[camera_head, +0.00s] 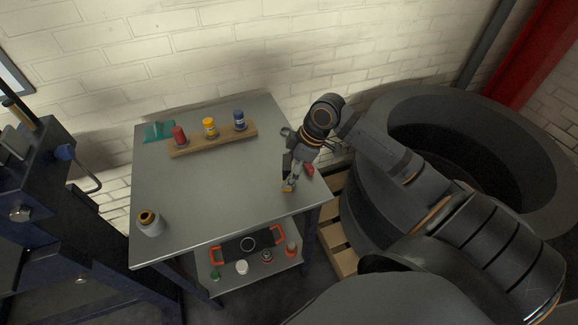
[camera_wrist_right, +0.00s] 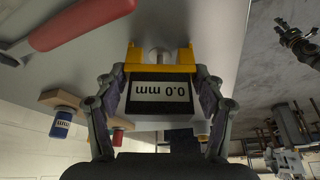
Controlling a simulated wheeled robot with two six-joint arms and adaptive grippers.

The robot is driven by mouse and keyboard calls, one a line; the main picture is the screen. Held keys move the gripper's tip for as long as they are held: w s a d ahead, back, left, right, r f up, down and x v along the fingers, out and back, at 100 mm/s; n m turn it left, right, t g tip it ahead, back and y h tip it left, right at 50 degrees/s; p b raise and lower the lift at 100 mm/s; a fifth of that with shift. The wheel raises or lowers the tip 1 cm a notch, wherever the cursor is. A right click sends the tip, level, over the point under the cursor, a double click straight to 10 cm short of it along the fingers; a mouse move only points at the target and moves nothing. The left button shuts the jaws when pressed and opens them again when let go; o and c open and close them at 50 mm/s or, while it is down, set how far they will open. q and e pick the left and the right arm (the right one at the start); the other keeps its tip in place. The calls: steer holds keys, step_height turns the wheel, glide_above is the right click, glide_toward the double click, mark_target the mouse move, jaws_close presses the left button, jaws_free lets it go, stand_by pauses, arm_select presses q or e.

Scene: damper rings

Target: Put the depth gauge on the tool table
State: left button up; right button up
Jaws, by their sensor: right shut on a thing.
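The depth gauge (camera_wrist_right: 162,88) is yellow and dark with a display reading 0.0 mm. It sits between the two fingers of my right gripper (camera_wrist_right: 160,98), which is shut on it. In the head view a small yellow part of the gauge (camera_head: 288,186) shows below my right gripper (camera_head: 291,178), over the right front part of the grey tool table (camera_head: 185,200). I cannot tell whether the gauge touches the tabletop.
A red-handled tool (camera_head: 309,170) lies close beside the gripper. A wooden rack (camera_head: 215,141) with red, yellow and blue pots stands at the back. A jar (camera_head: 150,224) stands front left. The table's middle is clear. A large black ring (camera_head: 385,105) is right.

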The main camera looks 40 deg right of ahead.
steer(key=shift+f, duration=0.15)
steer(key=o, duration=1.5)
step_height(320, 180, up, 10)
jaws_close()
stand_by(0.3)
